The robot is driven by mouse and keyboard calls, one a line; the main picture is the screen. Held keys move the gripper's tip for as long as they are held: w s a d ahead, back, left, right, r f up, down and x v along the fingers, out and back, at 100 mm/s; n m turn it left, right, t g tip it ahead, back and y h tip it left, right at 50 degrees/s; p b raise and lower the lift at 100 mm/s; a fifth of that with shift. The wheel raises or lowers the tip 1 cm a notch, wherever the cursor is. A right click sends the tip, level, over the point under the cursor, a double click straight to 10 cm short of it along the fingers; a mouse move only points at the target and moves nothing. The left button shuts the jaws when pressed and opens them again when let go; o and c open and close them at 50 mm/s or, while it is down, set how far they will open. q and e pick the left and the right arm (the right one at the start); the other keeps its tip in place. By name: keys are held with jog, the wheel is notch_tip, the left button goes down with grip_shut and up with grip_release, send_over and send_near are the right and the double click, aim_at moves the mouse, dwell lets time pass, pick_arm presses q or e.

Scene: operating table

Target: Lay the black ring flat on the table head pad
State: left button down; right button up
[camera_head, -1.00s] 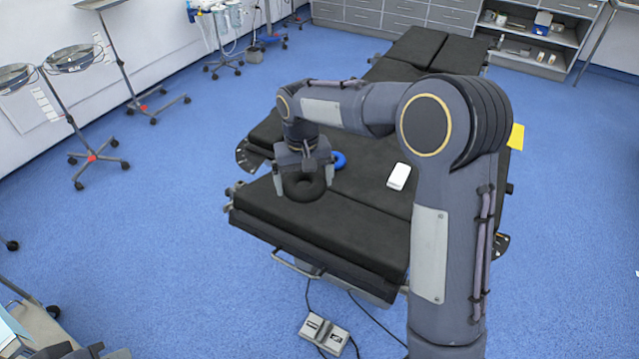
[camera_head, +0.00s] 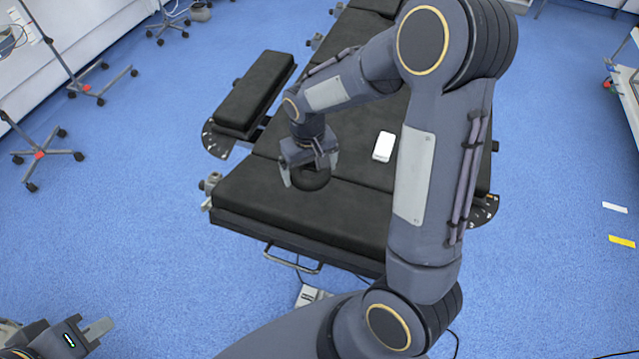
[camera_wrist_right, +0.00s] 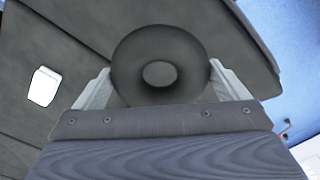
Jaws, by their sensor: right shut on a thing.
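The black ring (camera_head: 314,183) is between the fingers of my right gripper (camera_head: 309,174), over the near pad (camera_head: 290,215) of the operating table. In the right wrist view the ring (camera_wrist_right: 160,45) shows as a round dark cushion with a hole, held at its sides by the two pale fingers (camera_wrist_right: 160,88). Its face looks roughly parallel to the pad. I cannot tell whether it touches the pad or hangs just above it. My left gripper (camera_head: 92,335) is at the bottom left, away from the table; its jaw opening is unclear.
A white box (camera_head: 384,146) lies on the table right of the ring. A separate side pad (camera_head: 256,92) sits at the table's left. Wheeled stands (camera_head: 39,155) are on the blue floor at left. The near pad's front is clear.

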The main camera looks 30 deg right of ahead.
aim_at(318, 174)
jog(key=shift+s+d+f, duration=0.3)
jog(key=shift+s+f, duration=0.1)
jog(key=shift+f, duration=0.2)
jog(key=shift+s+d+f, duration=0.3)
jog(key=shift+s+f, duration=0.1)
jog(key=shift+f, duration=0.2)
jog(key=f, duration=0.3)
jog(key=shift+s+d+f, duration=0.1)
jog(key=shift+s+d, duration=0.1)
jog(key=shift+s, duration=0.1)
jog(key=shift+f, duration=0.35)
jog(key=shift+f+b, duration=0.4)
jog(key=shift+f, duration=0.1)
jog(key=o, duration=0.8)
jog(key=shift+r, duration=0.1)
jog(key=shift+r, duration=0.1)
